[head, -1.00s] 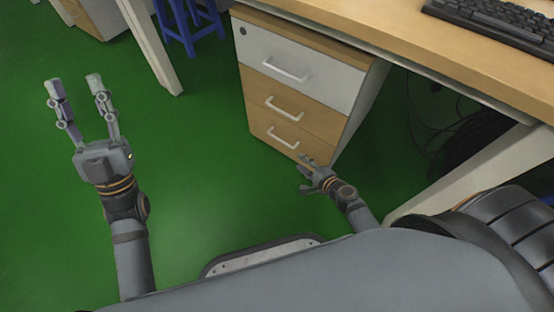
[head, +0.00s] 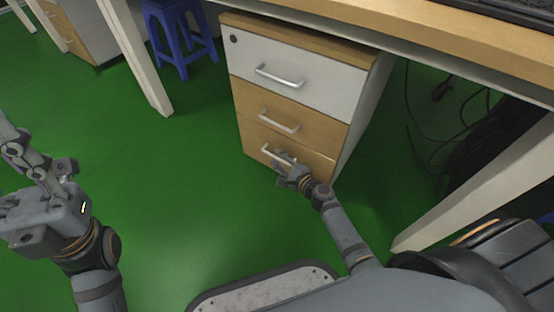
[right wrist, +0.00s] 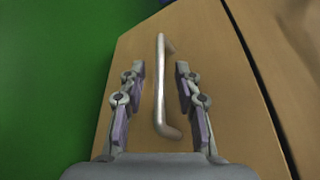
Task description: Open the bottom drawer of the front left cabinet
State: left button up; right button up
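The cabinet (head: 300,95) under the desk has a white top drawer and two wooden drawers below, each with a metal bar handle. All its drawers look shut. My right gripper (head: 283,160) is at the bottom drawer's handle (head: 268,155). In the right wrist view the gripper (right wrist: 160,95) is open, with the bottom drawer handle (right wrist: 160,85) between its fingers and a gap on each side. The bottom drawer front (right wrist: 215,60) fills most of that view. My left gripper (head: 25,165) is at the left edge, away from the cabinet, its fingers partly cut off.
A blue stool (head: 180,35) stands behind a white desk leg (head: 137,60). Another cabinet (head: 85,30) is at the far left. A second desk leg (head: 475,190) and dark cables (head: 480,140) are right of the cabinet. The green floor before the cabinet is clear.

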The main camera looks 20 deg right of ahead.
jog(key=shift+x, duration=0.75)
grip_shut()
